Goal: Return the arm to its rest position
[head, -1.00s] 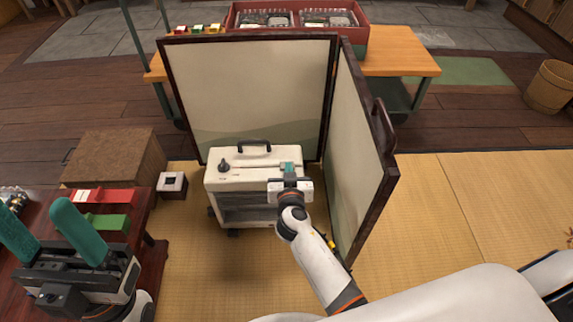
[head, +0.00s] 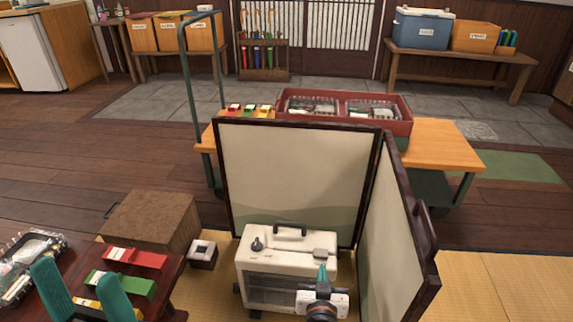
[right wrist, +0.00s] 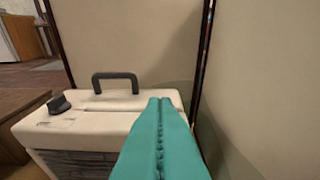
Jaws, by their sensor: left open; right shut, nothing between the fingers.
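My right gripper (head: 322,274) is shut and empty, with its teal fingertips over the right end of the top of a cream heater-like box (head: 262,262). In the right wrist view its teal fingers (right wrist: 160,110) are pressed together, in front of the box's white top (right wrist: 100,120). I cannot tell whether the fingertips touch the top. The box has a dark handle (head: 290,227) and a dark knob (head: 257,244). My left gripper (head: 82,288) is open and empty at the lower left, over the dark red table; its body is cut off by the frame's lower edge.
A folding screen (head: 295,170) stands behind and to the right of the box, close to my right gripper. Red (head: 135,258) and green (head: 120,283) blocks lie near my left gripper. Tatami (head: 500,285) lies clear at right.

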